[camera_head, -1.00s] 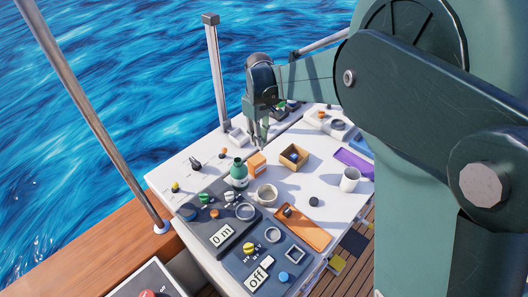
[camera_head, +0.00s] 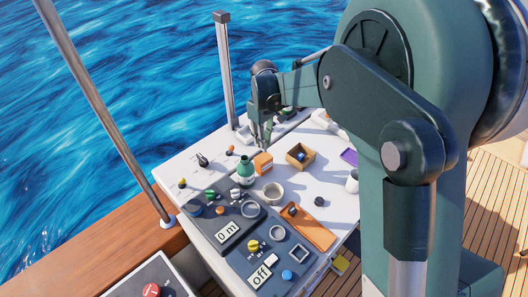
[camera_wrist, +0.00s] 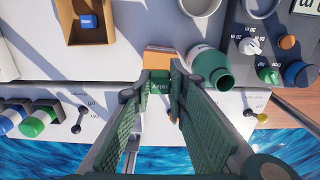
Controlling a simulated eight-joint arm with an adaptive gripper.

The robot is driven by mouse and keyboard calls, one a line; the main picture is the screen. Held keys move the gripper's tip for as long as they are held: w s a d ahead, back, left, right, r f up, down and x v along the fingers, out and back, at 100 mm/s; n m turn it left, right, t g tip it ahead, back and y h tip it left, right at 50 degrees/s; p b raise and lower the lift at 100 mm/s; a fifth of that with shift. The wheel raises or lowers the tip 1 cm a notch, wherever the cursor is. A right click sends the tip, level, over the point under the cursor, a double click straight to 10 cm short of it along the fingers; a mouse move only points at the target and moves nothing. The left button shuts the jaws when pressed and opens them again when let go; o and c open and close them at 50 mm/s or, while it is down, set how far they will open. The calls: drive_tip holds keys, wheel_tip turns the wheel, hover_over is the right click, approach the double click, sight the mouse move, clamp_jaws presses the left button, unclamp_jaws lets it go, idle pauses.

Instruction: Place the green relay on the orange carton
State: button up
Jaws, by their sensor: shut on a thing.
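My gripper (camera_head: 264,143) is shut on the green relay (camera_wrist: 160,87), whose printed label shows between the fingertips in the wrist view. The orange carton (camera_head: 263,165) stands on the white bench top, just below the fingertips in the head view. In the wrist view the carton (camera_wrist: 158,58) shows right behind the relay, which overlaps its edge in the picture. I cannot tell whether relay and carton touch. The relay is too small to make out in the head view.
A green bottle (camera_head: 246,173) stands close beside the carton; it is near the right finger in the wrist view (camera_wrist: 208,68). An open cardboard box (camera_head: 300,157) holding a blue item, a round bowl (camera_head: 273,192) and dark control panels (camera_head: 225,222) are nearby.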

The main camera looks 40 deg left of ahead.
drive_tip(key=shift+f, duration=1.1)
drive_tip(key=shift+f, duration=1.9)
drive_tip(key=shift+f, duration=0.1)
drive_tip(key=o, duration=0.9)
drive_tip(key=shift+c, duration=0.2)
wheel_tip(320, 180, up, 12)
drive_tip(key=shift+r, duration=0.15)
